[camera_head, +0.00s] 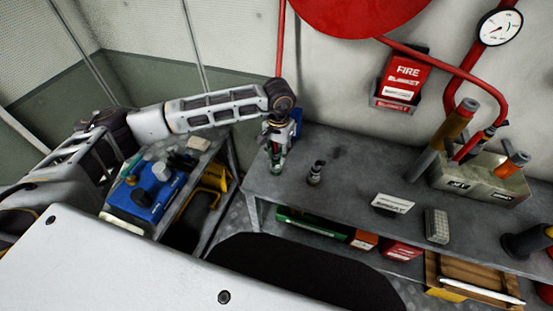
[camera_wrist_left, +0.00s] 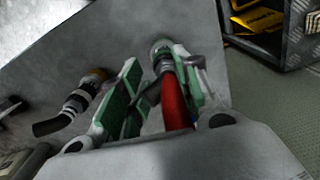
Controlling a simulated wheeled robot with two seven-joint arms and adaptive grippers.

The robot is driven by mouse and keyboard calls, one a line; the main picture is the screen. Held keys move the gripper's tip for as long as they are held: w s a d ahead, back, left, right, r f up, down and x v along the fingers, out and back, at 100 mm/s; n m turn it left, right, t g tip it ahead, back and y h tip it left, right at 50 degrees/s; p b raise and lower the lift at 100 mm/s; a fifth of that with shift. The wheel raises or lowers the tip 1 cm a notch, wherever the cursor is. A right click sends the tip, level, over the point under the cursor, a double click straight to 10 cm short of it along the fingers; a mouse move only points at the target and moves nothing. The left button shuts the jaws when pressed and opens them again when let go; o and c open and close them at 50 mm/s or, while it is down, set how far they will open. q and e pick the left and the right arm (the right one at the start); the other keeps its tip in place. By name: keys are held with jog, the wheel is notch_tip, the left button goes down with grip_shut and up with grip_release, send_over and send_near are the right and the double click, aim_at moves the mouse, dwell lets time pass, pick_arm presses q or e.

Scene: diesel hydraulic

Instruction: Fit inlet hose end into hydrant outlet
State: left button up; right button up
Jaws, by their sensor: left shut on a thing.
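My left gripper (camera_head: 277,160) points down over the left end of the grey workbench (camera_head: 340,150). In the left wrist view, its green-padded fingers (camera_wrist_left: 158,85) are closed around a red hose (camera_wrist_left: 175,105). A greenish metal coupling (camera_wrist_left: 160,48) shows at the hose's far end, just beyond the fingertips. I cannot tell whether the coupling touches the bench or sits in something. A small dark fitting (camera_head: 316,172) stands on the bench to the right of the gripper. In the left wrist view this fitting (camera_wrist_left: 80,100) shows a brass end and a black end. I cannot clearly identify the hydrant outlet.
A blue machine (camera_head: 152,190) stands left, under my arm. A grey box (camera_head: 478,180) of tubes, a white card (camera_head: 392,203) and a small grey block (camera_head: 437,225) are on the bench. A red pipe (camera_head: 281,40) runs down the wall. The bench's middle is mostly clear.

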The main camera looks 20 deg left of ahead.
pick_arm(q)
jog(key=shift+d+r, duration=0.25)
jog(key=shift+r, duration=0.6)
pick_arm(e)
jog(key=shift+w+r, duration=0.2)
jog(key=shift+w, duration=0.5)
pick_arm(q)
jog(key=shift+r, duration=0.3)
jog(key=shift+d+r, duration=0.1)
jog(key=shift+d, duration=0.05)
grip_shut()
jog(key=shift+a+r, duration=0.2)
jog(key=shift+r, duration=0.05)
jog(key=shift+r+p, duration=0.3)
pick_arm(e)
jog(key=shift+d+r, duration=0.1)
jog(key=shift+r, duration=0.05)
jog(key=shift+s, duration=0.2)
